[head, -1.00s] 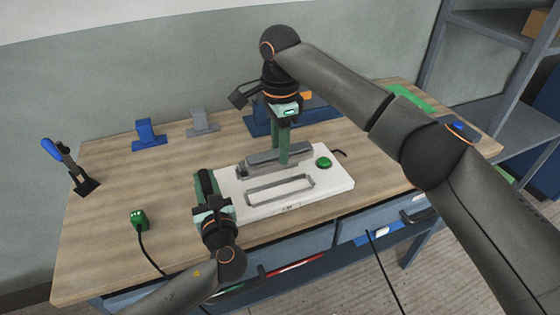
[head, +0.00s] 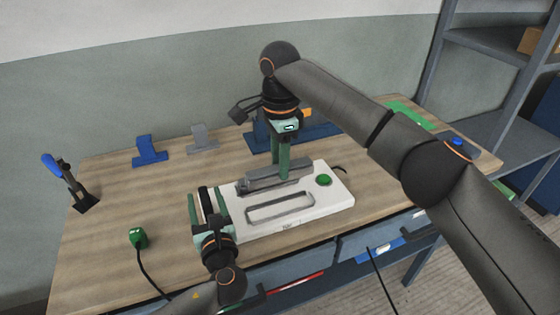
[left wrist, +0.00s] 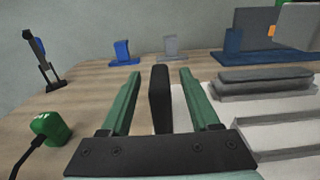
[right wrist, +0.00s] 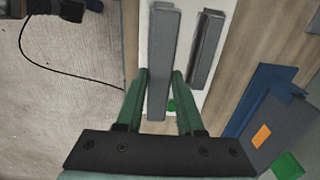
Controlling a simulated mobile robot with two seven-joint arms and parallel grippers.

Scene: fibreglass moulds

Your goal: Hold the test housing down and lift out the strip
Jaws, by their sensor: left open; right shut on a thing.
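The test housing (head: 335,201) is a white slab with a green button (head: 324,180) at its right end and a grey open slot (head: 281,208) along its front. My right gripper (head: 284,174) points down, shut on the grey strip (right wrist: 160,75) near its middle. I cannot tell whether the strip is clear of the housing. My left gripper (head: 205,208) is open at the housing's left end. Its fingers stand apart on either side of a dark upright piece (left wrist: 160,98), with gaps visible in the left wrist view.
A green block (head: 138,238) with a cable lies front left. A blue-handled clamp (head: 72,180), a blue stand (head: 149,150) and a grey stand (head: 203,138) are at the left and back. A dark blue fixture (head: 320,131) stands behind the housing.

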